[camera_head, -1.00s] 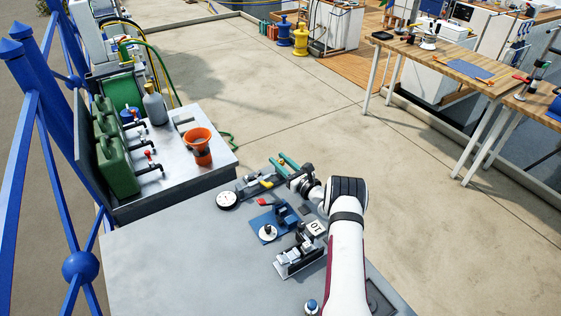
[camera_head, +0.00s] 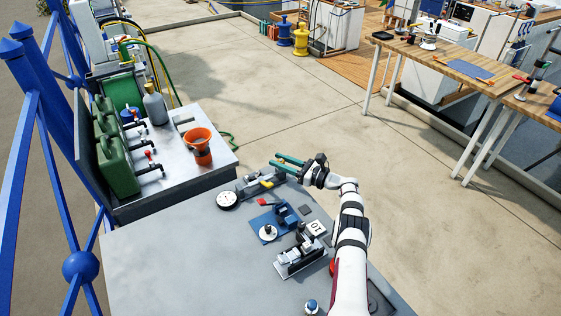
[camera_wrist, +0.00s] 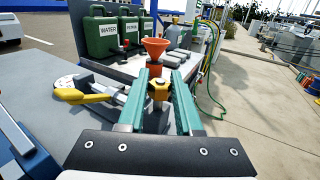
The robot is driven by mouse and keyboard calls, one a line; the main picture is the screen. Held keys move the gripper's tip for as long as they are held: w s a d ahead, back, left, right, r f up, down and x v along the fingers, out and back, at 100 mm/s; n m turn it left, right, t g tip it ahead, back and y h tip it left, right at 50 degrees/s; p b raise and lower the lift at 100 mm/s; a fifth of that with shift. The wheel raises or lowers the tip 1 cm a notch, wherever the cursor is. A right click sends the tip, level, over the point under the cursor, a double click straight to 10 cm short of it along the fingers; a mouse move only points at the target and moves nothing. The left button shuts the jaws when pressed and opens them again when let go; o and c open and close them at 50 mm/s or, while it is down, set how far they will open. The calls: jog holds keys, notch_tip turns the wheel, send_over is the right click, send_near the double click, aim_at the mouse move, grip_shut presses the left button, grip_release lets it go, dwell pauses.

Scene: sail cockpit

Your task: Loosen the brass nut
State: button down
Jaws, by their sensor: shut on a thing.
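The brass nut (camera_wrist: 158,90) is a yellow hexagonal piece on a dark fitting, seen in the middle of the wrist view. My gripper (camera_wrist: 158,84) has teal fingers that lie on either side of the nut and are shut on it. In the head view, my gripper (camera_head: 283,162) reaches in from the right over the far end of the bench. The nut is too small or hidden to make out there. A grey fixture with a yellow handle (camera_head: 266,184) lies beside the fingers; the handle (camera_wrist: 82,96) is to their left in the wrist view.
A round white dial (camera_head: 227,200), a blue vise (camera_head: 275,222) and a grey clamp fixture (camera_head: 298,258) stand on my grey bench. An orange funnel (camera_head: 198,140) and green cans (camera_head: 115,165) stand on the side table beyond. The bench's left front is clear.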

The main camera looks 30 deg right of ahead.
jog(key=c, duration=0.6)
grip_release()
jog(key=v, duration=1.6)
jog(key=shift+w, duration=0.1)
